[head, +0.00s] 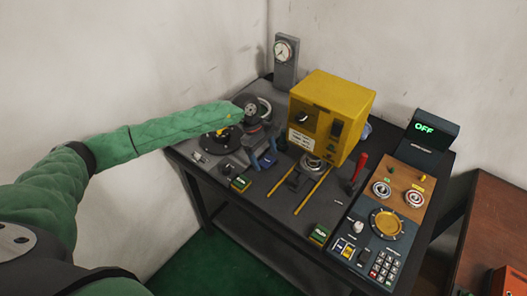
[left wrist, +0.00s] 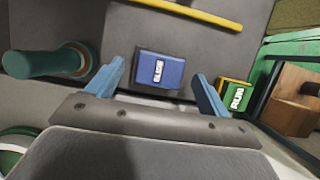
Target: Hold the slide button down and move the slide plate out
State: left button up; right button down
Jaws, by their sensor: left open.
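A blue button block (left wrist: 160,68) with a small white label, too blurred to read surely, lies on the grey table top in the left wrist view. My left gripper (left wrist: 160,85) is open, its two blue fingers apart on either side of the block's near edge, with nothing held. In the head view the left gripper (head: 264,160) is low over the table, left of the yellow machine, and largely hides the button. A dark slide plate (head: 297,181) sits between two yellow rails in front of the machine. My right gripper is not in view.
The yellow machine (head: 330,110) stands behind the rails. A red lever (head: 359,167) and a control panel (head: 385,215) are at right. The table between the rails' front ends is clear.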

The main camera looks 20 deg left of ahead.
pick_arm(q)
jog(key=c, duration=1)
jog(key=shift+c, duration=0.2)
